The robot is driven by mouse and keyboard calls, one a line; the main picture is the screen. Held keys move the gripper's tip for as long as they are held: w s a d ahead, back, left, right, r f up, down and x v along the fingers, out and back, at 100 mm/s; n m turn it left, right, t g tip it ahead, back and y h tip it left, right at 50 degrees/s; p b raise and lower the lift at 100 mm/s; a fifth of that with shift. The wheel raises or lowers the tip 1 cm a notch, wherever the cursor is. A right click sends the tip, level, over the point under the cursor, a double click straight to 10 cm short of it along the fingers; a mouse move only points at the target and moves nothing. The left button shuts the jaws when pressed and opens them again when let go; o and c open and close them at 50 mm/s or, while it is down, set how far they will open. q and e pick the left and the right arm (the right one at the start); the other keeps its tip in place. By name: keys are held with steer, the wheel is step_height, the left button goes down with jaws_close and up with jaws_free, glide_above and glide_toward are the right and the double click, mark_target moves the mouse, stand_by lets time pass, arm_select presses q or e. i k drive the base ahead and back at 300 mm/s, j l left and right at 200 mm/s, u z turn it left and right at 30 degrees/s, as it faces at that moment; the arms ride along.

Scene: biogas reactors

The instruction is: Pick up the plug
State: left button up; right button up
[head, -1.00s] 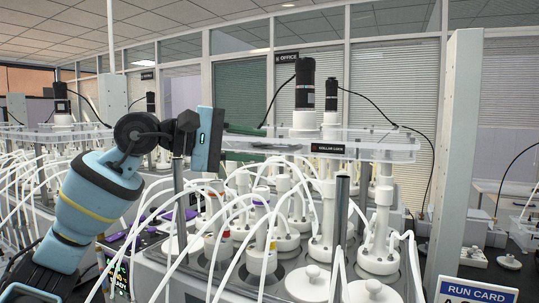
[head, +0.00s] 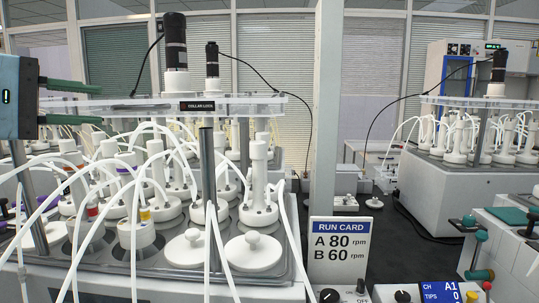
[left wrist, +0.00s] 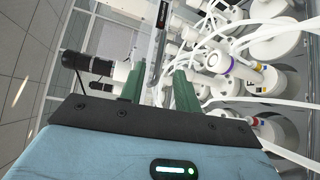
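I cannot tell for certain which thing is the plug. White knobbed discs are candidates: one (head: 188,248) and another (head: 252,250) sit at the front of the near reactor block. A smaller knobbed white piece (head: 374,203) lies on the dark bench behind the run card. My left gripper (head: 101,104) is at the left edge of the head view, by the clear plate above the reactors. My right gripper is not in view.
A clear collar-lock plate (head: 240,104) with black motors spans the near reactors. White tubes loop across their front. A pale post (head: 325,100) and the run card (head: 338,250) stand right of them. Dark bench beyond is partly clear. Another reactor block (head: 460,185) stands at right.

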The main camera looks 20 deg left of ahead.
mark_target(186, 250)
steer(key=k, duration=1.5)
